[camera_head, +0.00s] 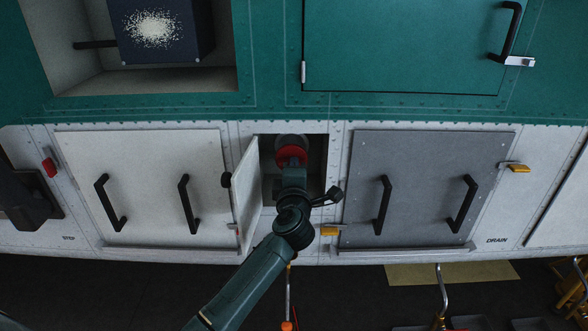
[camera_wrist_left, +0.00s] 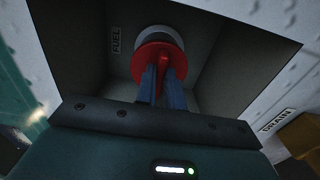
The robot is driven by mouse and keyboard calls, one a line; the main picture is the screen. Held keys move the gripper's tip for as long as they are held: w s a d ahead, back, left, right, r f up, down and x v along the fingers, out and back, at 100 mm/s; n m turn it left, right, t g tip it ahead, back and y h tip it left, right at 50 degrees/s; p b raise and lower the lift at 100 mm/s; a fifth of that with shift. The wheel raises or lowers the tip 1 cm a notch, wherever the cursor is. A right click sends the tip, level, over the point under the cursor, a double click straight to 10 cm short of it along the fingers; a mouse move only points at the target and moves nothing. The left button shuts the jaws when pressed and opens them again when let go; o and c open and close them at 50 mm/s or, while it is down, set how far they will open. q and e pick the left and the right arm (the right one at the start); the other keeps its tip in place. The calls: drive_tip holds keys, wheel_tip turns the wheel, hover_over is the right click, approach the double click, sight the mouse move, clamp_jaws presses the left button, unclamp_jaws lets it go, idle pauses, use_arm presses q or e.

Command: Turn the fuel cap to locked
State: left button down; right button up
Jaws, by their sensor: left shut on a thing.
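The red fuel cap (camera_head: 291,153) sits on a pale filler neck inside a small open recess in the white lower panel. In the left wrist view the cap (camera_wrist_left: 150,56) shows as a red disc with a raised grip bar, beside a FUEL label (camera_wrist_left: 116,41). My left gripper (camera_wrist_left: 164,72) reaches into the recess, its two fingers closed on the cap's grip bar. In the head view my left gripper (camera_head: 292,172) mostly hides the lower part of the recess. Whether the cap is at its locked position cannot be told. My right gripper is not in view.
The open white recess door (camera_head: 247,190) stands just left of my arm. A white panel (camera_head: 145,190) and a grey panel (camera_head: 415,190), both with black handles, flank the recess. A yellow latch (camera_head: 329,231) is at the lower right of it. A green door (camera_head: 400,45) is above.

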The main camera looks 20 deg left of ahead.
use_arm(q)
drive_tip(key=c, duration=1.5)
unclamp_jaws()
drive_tip(key=v, duration=1.3)
drive_tip(key=shift+b, duration=0.45)
drive_tip(key=shift+s, duration=0.1)
